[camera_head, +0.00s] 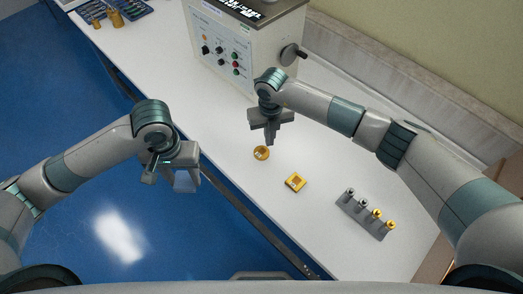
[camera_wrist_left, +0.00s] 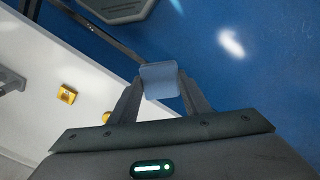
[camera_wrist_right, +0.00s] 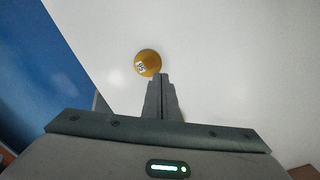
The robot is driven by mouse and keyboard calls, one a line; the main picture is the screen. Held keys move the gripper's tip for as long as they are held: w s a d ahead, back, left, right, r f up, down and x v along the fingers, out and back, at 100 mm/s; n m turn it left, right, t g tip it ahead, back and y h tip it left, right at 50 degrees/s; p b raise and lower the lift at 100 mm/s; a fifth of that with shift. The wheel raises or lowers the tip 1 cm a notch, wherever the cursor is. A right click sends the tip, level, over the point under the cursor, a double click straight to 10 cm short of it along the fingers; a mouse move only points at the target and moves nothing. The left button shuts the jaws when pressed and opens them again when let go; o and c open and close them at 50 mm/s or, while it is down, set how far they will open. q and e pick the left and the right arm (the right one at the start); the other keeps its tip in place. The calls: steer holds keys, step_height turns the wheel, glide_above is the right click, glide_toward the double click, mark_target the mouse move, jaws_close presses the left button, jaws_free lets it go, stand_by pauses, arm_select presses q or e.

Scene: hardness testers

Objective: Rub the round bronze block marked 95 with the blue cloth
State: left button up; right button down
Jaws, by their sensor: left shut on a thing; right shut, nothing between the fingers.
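The round bronze block (camera_head: 261,153) lies flat on the white table; a pale label with dark marks shows on its top in the right wrist view (camera_wrist_right: 148,63), too small to read surely. My right gripper (camera_head: 270,142) is shut and empty, pointing down just above and beside the block. My left gripper (camera_head: 178,180) is shut on the blue cloth (camera_head: 187,182), a small flat piece that also shows between the fingers in the left wrist view (camera_wrist_left: 160,80). It hangs over the blue floor, left of the table's edge. There the left finger partly hides the round block (camera_wrist_left: 106,117).
A square bronze block (camera_head: 295,182) lies right of the round one. A grey rack (camera_head: 362,216) with several silver and gold pegs stands further right. A hardness tester (camera_head: 240,50) stands at the back. Bronze pieces (camera_head: 115,17) and dark trays stand far left.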

arm_select(q)
steer(key=shift+r, duration=0.35)
arm_select(e)
steer(key=shift+r, duration=0.6)
